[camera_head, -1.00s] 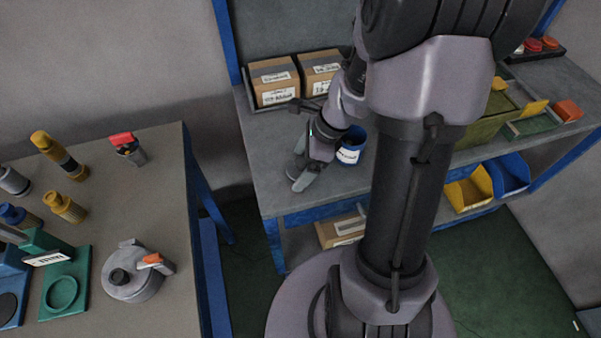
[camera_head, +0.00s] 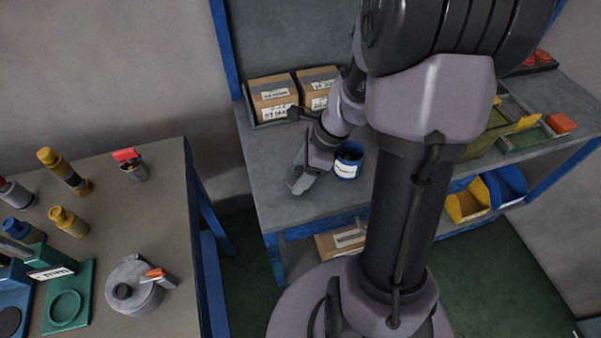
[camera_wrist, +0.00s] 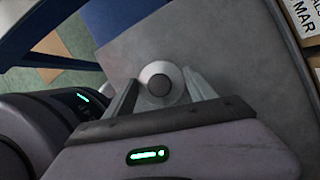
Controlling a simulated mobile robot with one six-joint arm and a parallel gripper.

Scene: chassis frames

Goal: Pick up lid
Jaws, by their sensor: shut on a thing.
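My gripper (camera_head: 299,184) is over the front left part of the grey bench, left of a blue can (camera_head: 348,160) with a white label. In the wrist view its two fingers (camera_wrist: 162,90) stand on either side of a small round pale piece with a dark round centre, which I take to be the lid (camera_wrist: 150,70). My gripper is shut on it. In the head view the lid is hidden by the fingers, and I cannot tell its height above the bench.
Two cardboard boxes (camera_head: 272,97) stand at the back of the bench (camera_head: 262,165). My arm column blocks the middle. Yellow (camera_head: 466,200) and blue bins (camera_head: 505,187) are at the right. The left table (camera_head: 165,210) holds a grey pot (camera_head: 136,292), bottles and a green fixture.

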